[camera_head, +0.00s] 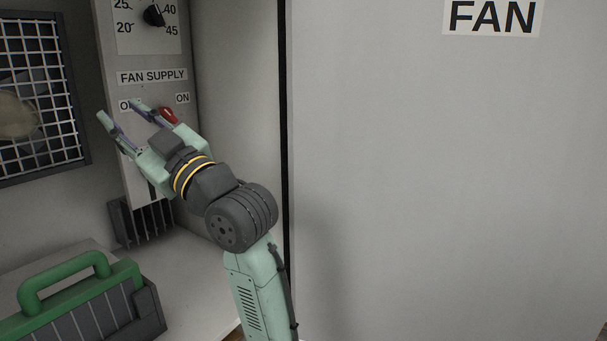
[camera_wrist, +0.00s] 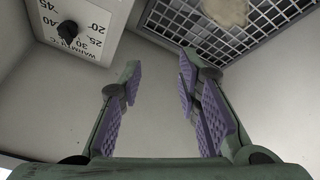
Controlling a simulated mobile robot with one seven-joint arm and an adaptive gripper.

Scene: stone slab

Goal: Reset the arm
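My gripper (camera_head: 119,113) is open in the head view, in front of the fan supply panel (camera_head: 150,92). Its fingers point up and left, and nothing shows between them. In the wrist view my gripper (camera_wrist: 160,88) has its two purple-padded fingers spread wide, with only bare wall between them. A red switch handle (camera_head: 168,115) shows just beside the right finger, below the ON label. I cannot tell whether the finger touches it. The OFF label is partly hidden behind the gripper.
A black dial (camera_head: 154,15) sits above the panel; it also shows in the wrist view (camera_wrist: 68,30). A fan grille (camera_head: 45,100) is at left. A green-handled filter box (camera_head: 85,305) stands at lower left. A large grey FAN door (camera_head: 450,180) fills the right.

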